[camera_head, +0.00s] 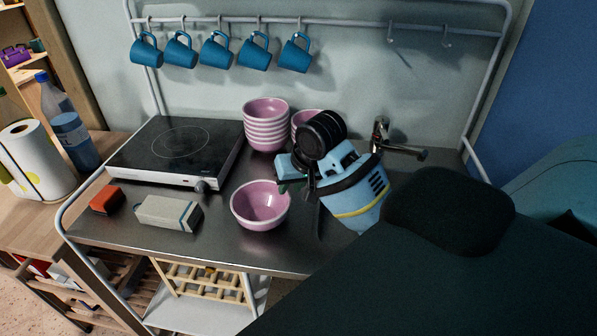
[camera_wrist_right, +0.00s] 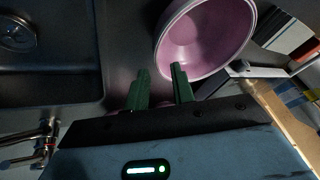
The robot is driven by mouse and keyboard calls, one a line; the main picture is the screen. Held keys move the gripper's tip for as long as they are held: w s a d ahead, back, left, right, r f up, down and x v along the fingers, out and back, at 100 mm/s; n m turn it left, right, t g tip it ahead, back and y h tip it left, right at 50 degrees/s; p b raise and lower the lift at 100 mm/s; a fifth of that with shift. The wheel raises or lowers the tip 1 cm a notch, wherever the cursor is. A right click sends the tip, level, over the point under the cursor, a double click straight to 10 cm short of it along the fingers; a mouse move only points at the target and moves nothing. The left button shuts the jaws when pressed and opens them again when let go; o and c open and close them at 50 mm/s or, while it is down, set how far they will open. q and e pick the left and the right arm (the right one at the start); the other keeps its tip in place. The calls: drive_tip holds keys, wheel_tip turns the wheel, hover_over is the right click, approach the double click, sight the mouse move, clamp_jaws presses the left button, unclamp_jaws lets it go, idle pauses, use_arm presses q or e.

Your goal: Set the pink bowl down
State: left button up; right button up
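The pink bowl (camera_head: 261,204) is upright and appears to rest on the metal counter, near its front edge. It also shows in the right wrist view (camera_wrist_right: 205,40), at the upper right. My right gripper (camera_head: 290,186) is at the bowl's right side, close to the rim. Its two green fingers (camera_wrist_right: 160,78) stand apart with a visible gap. The right-hand finger overlaps the bowl's rim in the wrist view and the other is outside it. Whether either finger touches the bowl cannot be told. My left gripper is not in view.
A stack of pink bowls (camera_head: 265,128) stands behind, with another stack partly hidden by my gripper. A hotplate (camera_head: 178,150), a pale box (camera_head: 168,213) and a red box (camera_head: 106,199) lie left. A faucet (camera_head: 398,148) is at right. Blue mugs (camera_head: 217,50) hang above.

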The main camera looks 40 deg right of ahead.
drive_tip(key=v, duration=0.7)
idle(0.4)
